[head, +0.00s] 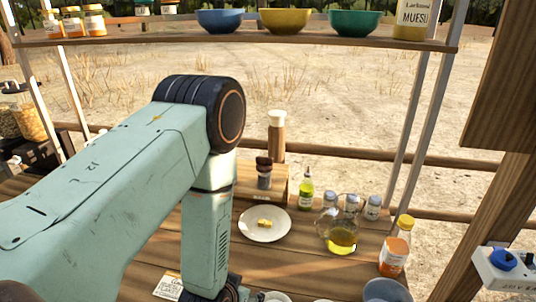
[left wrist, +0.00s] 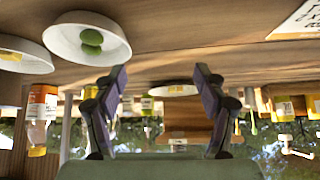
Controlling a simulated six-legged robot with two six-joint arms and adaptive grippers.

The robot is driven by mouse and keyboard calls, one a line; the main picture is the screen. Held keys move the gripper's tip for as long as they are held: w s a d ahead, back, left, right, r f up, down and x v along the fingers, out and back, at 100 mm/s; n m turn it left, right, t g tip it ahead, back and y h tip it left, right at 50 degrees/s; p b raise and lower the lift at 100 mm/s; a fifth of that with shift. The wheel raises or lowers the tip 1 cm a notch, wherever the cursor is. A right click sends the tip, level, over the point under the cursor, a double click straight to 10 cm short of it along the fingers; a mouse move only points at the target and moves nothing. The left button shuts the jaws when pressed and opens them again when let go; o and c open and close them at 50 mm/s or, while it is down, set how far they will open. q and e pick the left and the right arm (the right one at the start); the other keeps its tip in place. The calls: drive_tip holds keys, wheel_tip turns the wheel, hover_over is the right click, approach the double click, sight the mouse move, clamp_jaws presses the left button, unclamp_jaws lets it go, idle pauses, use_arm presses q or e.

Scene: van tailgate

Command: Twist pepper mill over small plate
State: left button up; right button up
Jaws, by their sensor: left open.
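A small white plate (head: 249,232) lies on the wooden counter with a small yellow piece on it. Behind it, by a wooden box, stands a short dark-topped grey item (head: 264,180). A tall brown cylinder with a pale cap (head: 276,145) stands further back. Either could be the pepper mill; I cannot tell which. My left arm crosses the head view, its gripper mostly below the frame edge. In the left wrist view, which is upside down, my left gripper (left wrist: 160,70) is open and empty; the plate (left wrist: 175,90) shows beyond its fingers. My right gripper is not in view.
A green bottle (head: 306,191), an oil flask (head: 341,240), shakers and an orange bottle (head: 395,254) stand right of the plate. White bowls (left wrist: 75,48) are near the gripper in the wrist view. A shelf (head: 330,41) with coloured bowls spans above.

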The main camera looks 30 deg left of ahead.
use_arm(q)
drive_tip(key=w+a+r+n+t+y, duration=0.1)
drive_tip(key=w+a+r+t, duration=0.15)
drive_tip(key=w+r, duration=0.45)
drive_tip(key=w+a+r+t+y, duration=0.1)
drive_tip(key=w+r+t, duration=0.3)
drive_tip(key=w+r, duration=0.3)
drive_tip(key=t+y, duration=0.2)
drive_tip(key=t, duration=0.1)
approach(264, 157)
drive_tip(key=x, duration=0.3)
drive_tip(key=shift+n, duration=0.4)
drive_tip(key=x, duration=0.6)
drive_tip(key=shift+f+p, duration=0.15)
drive_tip(key=shift+p, duration=0.25)
drive_tip(key=shift+w+a, duration=0.15)
drive_tip(key=shift+w, duration=0.2)
drive_tip(key=shift+w+r, duration=0.15)
drive_tip(key=shift+r, duration=0.1)
